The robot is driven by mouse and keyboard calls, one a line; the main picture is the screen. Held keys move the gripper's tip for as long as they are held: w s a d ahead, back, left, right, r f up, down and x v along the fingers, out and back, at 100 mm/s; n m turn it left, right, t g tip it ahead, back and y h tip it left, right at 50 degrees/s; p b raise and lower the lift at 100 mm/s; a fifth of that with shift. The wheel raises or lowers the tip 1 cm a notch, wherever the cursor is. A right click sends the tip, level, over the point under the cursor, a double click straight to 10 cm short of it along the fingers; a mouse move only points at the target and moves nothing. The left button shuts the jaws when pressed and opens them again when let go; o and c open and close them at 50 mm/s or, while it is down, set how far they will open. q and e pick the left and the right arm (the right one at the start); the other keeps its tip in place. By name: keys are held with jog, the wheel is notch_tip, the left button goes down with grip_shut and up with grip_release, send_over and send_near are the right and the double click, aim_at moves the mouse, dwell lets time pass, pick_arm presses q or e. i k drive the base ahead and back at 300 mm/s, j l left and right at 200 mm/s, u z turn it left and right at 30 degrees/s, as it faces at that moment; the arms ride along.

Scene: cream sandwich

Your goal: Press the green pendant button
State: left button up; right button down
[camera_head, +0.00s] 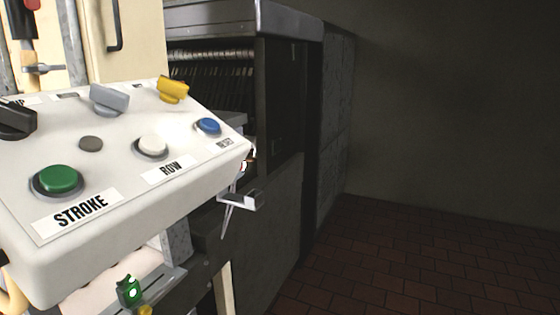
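A round green button (58,180) in a dark ring sits at the lower left of a white sloped control panel (130,205). A label reading STROKE lies just below it. Nothing touches or covers the button. A smaller green part (129,291) with a bright spot shows below the panel, above a yellow part (146,310) at the picture's bottom edge. I cannot tell whether this small part is also a button. Neither of my grippers is in view.
The panel also bears a white button (153,146) labelled ROW, a blue button (209,126), and yellow (173,88), grey (109,98) and black knobs (16,119). A dark machine (275,110) stands behind. The tiled floor (430,255) at right is clear.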

aim_at(58, 178)
jog(key=j+u, duration=0.15)
jog(key=u, duration=1.1)
